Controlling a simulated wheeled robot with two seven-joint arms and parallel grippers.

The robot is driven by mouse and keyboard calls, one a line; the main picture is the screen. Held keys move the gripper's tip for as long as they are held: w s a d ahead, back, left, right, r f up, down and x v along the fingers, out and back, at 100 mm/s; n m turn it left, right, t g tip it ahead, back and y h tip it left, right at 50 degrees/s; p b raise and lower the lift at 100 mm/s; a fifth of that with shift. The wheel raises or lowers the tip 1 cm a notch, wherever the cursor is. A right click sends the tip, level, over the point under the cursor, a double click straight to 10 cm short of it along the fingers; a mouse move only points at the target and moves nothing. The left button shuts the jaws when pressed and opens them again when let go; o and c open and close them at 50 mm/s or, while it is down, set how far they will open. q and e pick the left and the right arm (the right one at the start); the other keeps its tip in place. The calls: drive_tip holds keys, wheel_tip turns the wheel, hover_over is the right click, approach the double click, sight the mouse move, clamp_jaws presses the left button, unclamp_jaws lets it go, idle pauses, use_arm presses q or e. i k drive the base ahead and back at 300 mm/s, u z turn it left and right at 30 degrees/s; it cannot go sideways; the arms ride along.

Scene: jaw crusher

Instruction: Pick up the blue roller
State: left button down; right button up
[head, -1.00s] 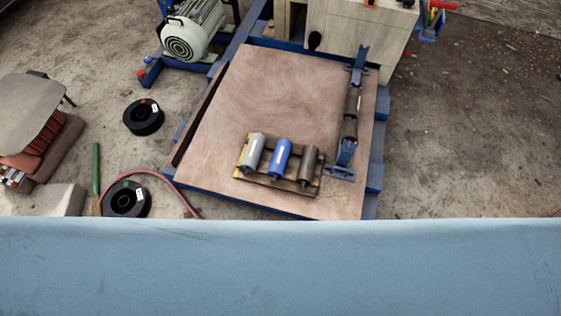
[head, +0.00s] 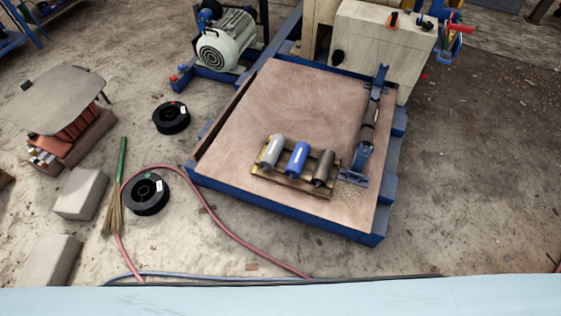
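The blue roller (head: 297,159) lies on a small wooden pallet (head: 262,172) in the head view. It is the middle one of three rollers, between a light grey roller (head: 272,151) on its left and a dark grey-brown roller (head: 323,167) on its right. The pallet rests on the near part of a brown plate (head: 290,100) in a blue frame. Neither of my grippers shows in the head view.
A dark roller in blue brackets (head: 369,125) stands along the plate's right side. A motor (head: 226,42) and a beige machine block (head: 376,40) are behind. Black spools (head: 146,194), a broom (head: 115,200), concrete blocks (head: 82,193) and a red hose (head: 222,228) lie left and in front. The floor at right is mostly clear.

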sight(299, 157)
drive_tip(key=u, duration=0.85)
drive_tip(key=i, duration=0.45)
